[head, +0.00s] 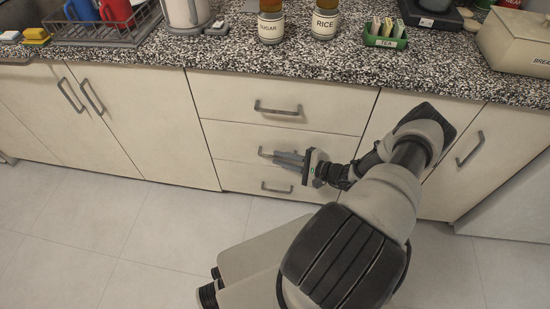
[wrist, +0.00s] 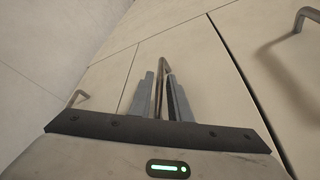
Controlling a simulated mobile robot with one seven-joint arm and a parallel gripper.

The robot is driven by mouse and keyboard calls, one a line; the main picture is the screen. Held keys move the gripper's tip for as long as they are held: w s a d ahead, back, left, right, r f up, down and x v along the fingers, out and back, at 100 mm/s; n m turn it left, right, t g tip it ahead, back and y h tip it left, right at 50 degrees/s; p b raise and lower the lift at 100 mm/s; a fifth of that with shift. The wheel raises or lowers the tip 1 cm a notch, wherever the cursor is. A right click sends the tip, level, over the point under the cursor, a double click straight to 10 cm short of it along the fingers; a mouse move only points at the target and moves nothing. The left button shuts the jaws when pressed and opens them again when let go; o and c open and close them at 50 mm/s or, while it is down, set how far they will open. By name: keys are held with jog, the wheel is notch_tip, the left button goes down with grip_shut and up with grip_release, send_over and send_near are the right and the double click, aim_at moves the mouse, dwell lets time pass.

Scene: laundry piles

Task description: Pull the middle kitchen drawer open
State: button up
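The middle drawer (head: 232,142) is in the cabinet front between the top and bottom drawers, and its face looks flush with theirs. Its grey bar handle (head: 264,152) is partly hidden by my fingers. My gripper (head: 289,159) reaches in from the right at the middle handle. In the wrist view, the handle (wrist: 163,68) stands between the two fingers of my gripper (wrist: 163,95). The fingers are close together with the bar between them, and look shut on it.
The top drawer handle (head: 278,108) is above and the bottom drawer handle (head: 277,188) below. Cupboard doors (head: 130,110) flank the drawers. The speckled countertop (head: 240,60) holds a sugar jar (head: 271,26), a rice jar (head: 324,24) and a tea box (head: 385,40). The tiled floor (head: 110,225) at left is clear.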

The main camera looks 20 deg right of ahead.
jog(key=shift+x, duration=1.4)
grip_shut()
jog(key=shift+s+d, duration=0.1)
